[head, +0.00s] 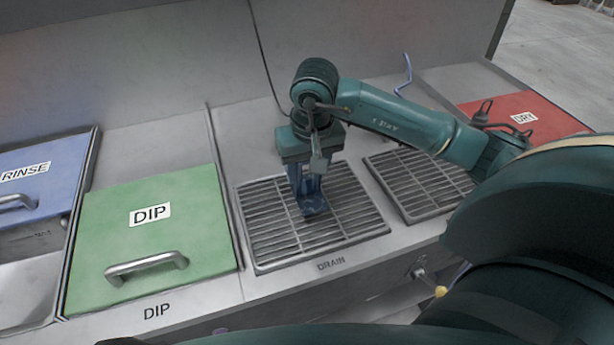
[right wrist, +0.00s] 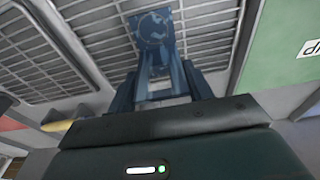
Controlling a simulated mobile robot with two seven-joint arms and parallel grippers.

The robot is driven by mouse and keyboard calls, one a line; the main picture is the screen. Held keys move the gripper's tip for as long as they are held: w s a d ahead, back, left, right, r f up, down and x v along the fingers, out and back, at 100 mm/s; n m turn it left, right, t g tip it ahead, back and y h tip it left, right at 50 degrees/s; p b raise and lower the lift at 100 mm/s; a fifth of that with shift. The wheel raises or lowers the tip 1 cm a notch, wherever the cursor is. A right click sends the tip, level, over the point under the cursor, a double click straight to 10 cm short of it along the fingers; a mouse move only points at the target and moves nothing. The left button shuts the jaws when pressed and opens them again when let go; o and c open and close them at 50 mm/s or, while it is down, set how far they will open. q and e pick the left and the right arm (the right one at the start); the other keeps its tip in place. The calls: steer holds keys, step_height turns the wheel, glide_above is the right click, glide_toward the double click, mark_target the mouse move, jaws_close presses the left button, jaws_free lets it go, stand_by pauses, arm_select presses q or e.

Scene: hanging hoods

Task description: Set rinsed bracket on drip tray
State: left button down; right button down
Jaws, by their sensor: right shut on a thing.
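The bracket (head: 314,204) is a dark blue metal piece with a flat plate. My right gripper (head: 308,180) points down over the drip tray (head: 270,222), a slatted grate labelled DRAIN, and is shut on the bracket. In the right wrist view the bracket (right wrist: 152,32) shows its plate beyond my fingers (right wrist: 160,85), against the slats. The plate is at or just above the slats; I cannot tell whether it touches. My left gripper is not in view.
A second slatted grate (head: 424,182) lies to the right. A green DIP lid (head: 150,240) with a handle is left of the tray, and a blue RINSE lid (head: 45,180) is farther left. A red DRY lid (head: 520,118) is at the right. A back wall rises behind.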

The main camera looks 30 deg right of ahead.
mark_target(307, 179)
step_height(307, 179, down, 3)
steer(key=shift+f, duration=0.1)
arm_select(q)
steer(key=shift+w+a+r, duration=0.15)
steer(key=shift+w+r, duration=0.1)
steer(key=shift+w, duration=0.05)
arm_select(e)
steer(key=shift+f, duration=0.15)
steer(key=c, duration=1)
jaws_free()
steer(key=shift+c, duration=0.2)
steer(key=o, duration=0.4)
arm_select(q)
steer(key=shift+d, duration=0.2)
arm_select(e)
steer(key=shift+o, duration=0.2)
